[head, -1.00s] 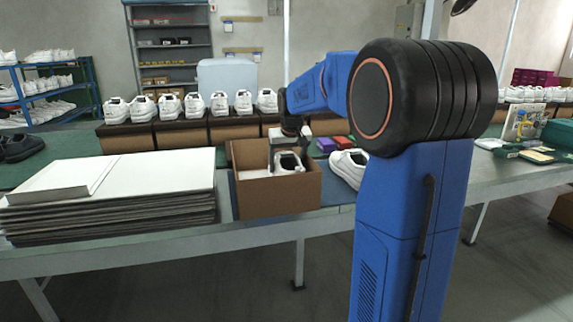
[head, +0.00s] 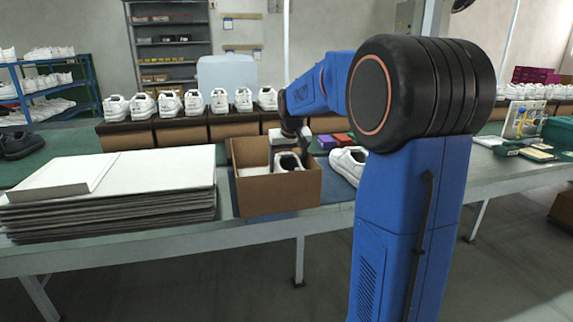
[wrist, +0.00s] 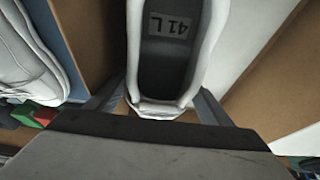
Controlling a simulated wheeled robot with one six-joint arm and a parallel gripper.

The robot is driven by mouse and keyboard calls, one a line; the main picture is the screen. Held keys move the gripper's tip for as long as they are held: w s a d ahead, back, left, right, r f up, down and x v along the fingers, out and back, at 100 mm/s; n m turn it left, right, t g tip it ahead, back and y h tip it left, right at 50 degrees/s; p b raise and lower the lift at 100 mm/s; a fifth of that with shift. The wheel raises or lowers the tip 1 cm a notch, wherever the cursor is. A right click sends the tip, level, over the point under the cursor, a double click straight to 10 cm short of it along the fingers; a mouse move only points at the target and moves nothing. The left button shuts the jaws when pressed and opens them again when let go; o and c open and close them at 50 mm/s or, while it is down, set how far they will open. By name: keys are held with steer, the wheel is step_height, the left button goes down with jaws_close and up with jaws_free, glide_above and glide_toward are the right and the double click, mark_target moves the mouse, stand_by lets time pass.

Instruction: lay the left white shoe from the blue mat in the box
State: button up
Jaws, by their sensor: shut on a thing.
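The left white shoe (head: 288,164) is in the open cardboard box (head: 280,196), heel up in view; only its top shows over the front wall. In the wrist view the shoe (wrist: 210,40) shows its dark insole marked "41 L". My gripper (head: 288,150) is over the box. In the wrist view my gripper's fingers (wrist: 155,105) are on both sides of the heel, shut on it. Whether the sole touches the box floor is hidden. The other white shoe (head: 347,163) stays on the blue mat (head: 335,190) to the right; it also shows in the wrist view (wrist: 25,60).
A stack of white-topped cardboard sheets (head: 150,170) lies left of the box. A row of white shoes stands on brown boxes (head: 180,134) behind. Small red and purple boxes (head: 327,142) lie behind the mat. My blue arm covers part of the table.

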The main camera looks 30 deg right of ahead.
steer(key=o, duration=1.5)
steer(key=shift+o, duration=0.2)
steer(key=v, duration=1.7)
steer(key=shift+s, duration=0.15)
steer(key=shift+s+a, duration=0.1)
steer(key=shift+a, duration=0.1)
steer(key=s+a+f+n, duration=0.1)
steer(key=s+a+f, duration=0.35)
steer(key=s, duration=0.35)
steer(key=s+a+f+n, duration=0.1)
steer(key=s+a+f, duration=0.2)
steer(key=s+a, duration=0.4)
steer(key=s+a+f, duration=0.2)
steer(key=s+f, duration=0.5)
steer(key=s, duration=0.2)
steer(key=s+a+f+n+y, duration=0.1)
steer(key=s+a+f, duration=0.1)
steer(key=s+f, duration=0.6)
steer(key=shift+s+a+f+t, duration=0.3)
steer(key=shift+s+a, duration=0.05)
steer(key=shift+a, duration=0.05)
